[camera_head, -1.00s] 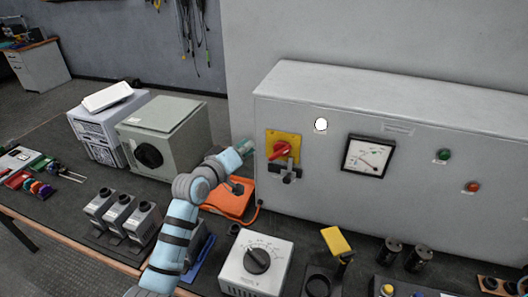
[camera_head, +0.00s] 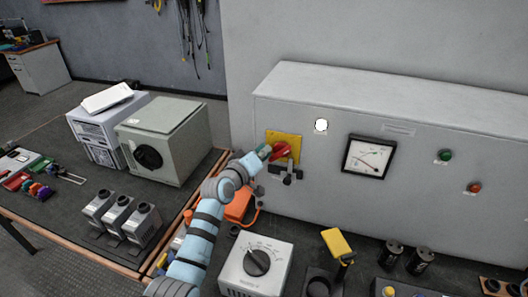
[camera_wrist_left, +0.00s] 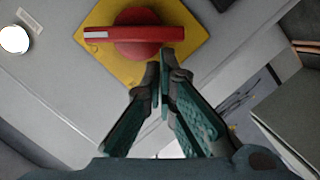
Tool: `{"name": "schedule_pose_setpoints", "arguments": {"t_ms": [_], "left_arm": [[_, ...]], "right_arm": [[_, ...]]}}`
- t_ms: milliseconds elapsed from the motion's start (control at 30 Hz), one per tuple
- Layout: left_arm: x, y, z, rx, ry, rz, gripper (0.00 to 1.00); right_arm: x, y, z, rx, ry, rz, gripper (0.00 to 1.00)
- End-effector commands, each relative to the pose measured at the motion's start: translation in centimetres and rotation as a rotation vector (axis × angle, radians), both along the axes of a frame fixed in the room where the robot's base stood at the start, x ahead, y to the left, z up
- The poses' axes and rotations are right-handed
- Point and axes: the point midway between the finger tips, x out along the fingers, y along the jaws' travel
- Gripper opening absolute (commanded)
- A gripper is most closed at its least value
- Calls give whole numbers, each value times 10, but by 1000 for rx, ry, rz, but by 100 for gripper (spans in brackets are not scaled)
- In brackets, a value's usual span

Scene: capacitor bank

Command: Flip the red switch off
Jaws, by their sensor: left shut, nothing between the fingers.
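The red switch (camera_head: 282,151) is a rotary handle on a yellow plate (camera_head: 290,137) on the front of the grey cabinet. In the left wrist view the red switch (camera_wrist_left: 135,34) has a long bar with a pale mark at its left end, on the yellow plate (camera_wrist_left: 190,20). My left gripper (camera_head: 264,152) is at the left side of the switch. In the left wrist view the left gripper (camera_wrist_left: 165,62) is shut and empty, its tips close below the right part of the bar. I cannot tell whether they touch it. My right gripper is not in view.
The grey cabinet (camera_head: 400,105) also carries a dial meter (camera_head: 367,157), a green button (camera_head: 446,155) and a red button (camera_head: 474,187). A knob box (camera_head: 256,262) and an orange case (camera_head: 238,206) stand below, on the bench.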

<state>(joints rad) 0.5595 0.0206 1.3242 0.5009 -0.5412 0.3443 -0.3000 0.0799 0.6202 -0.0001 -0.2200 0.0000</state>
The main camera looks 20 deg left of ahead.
Motion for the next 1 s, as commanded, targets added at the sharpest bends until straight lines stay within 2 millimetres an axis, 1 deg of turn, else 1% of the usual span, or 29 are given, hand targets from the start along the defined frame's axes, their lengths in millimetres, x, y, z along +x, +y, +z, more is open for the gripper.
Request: {"name": "schedule_pose_setpoints", "arguments": {"t_ms": [1000], "left_arm": [[0, 2, -9, -179, 12, -1, 0]], "right_arm": [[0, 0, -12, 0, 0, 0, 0]]}}
